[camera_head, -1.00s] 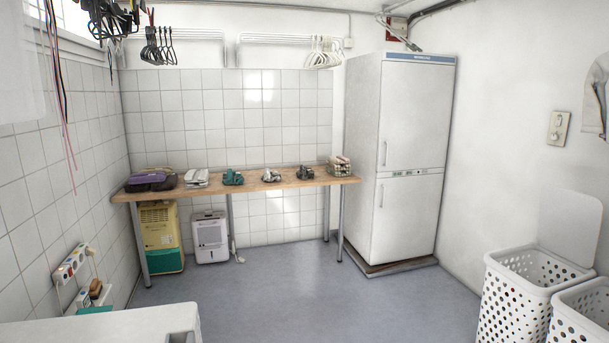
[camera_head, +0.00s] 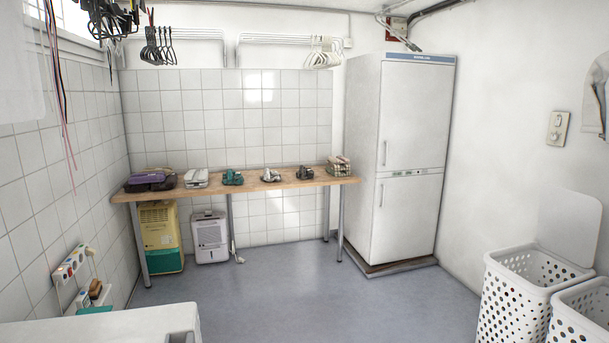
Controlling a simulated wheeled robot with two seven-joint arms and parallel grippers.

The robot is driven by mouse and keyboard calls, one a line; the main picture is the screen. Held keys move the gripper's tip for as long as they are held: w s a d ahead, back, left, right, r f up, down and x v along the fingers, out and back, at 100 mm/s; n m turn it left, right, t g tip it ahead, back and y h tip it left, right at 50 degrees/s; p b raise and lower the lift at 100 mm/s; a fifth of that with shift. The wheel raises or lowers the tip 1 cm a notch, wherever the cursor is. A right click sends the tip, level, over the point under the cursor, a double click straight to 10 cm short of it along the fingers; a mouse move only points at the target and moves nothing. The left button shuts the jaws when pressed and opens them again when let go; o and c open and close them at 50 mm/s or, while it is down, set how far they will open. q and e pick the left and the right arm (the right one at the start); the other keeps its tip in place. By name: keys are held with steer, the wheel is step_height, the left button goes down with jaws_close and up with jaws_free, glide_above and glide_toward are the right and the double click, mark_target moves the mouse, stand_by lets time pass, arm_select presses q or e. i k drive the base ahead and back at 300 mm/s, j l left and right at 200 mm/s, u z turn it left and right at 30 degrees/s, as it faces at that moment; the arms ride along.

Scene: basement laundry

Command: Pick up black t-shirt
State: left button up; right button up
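Several small items lie in a row on a long wooden-topped table (camera_head: 215,188) against the far tiled wall. At its left end is a dark bundle (camera_head: 166,185) with a purple piece (camera_head: 150,178) on it. Farther right is a small dark item (camera_head: 306,173). I cannot tell whether either is the black t-shirt; they are too small and far away. Neither of my grippers is in view.
A tall white fridge (camera_head: 413,120) stands right of the table. A yellow-green unit (camera_head: 160,232) and a white dehumidifier (camera_head: 210,236) stand under it. White perforated baskets (camera_head: 515,300) are at the right; a white surface (camera_head: 110,328) is front left. The middle floor is clear.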

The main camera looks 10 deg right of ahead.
mark_target(304, 173)
steer(key=i+l+z, duration=0.35)
steer(key=i+l, duration=0.85)
steer(key=i+u, duration=0.2)
steer(key=i, duration=0.35)
steer(key=i+u, duration=0.2)
steer(key=i, duration=0.35)
steer(key=i+l+u, duration=0.2)
steer(key=i, duration=0.35)
steer(key=i+u, duration=0.2)
steer(key=i, duration=0.6)
steer(key=i+l+u, duration=0.15)
steer(key=i, duration=0.65)
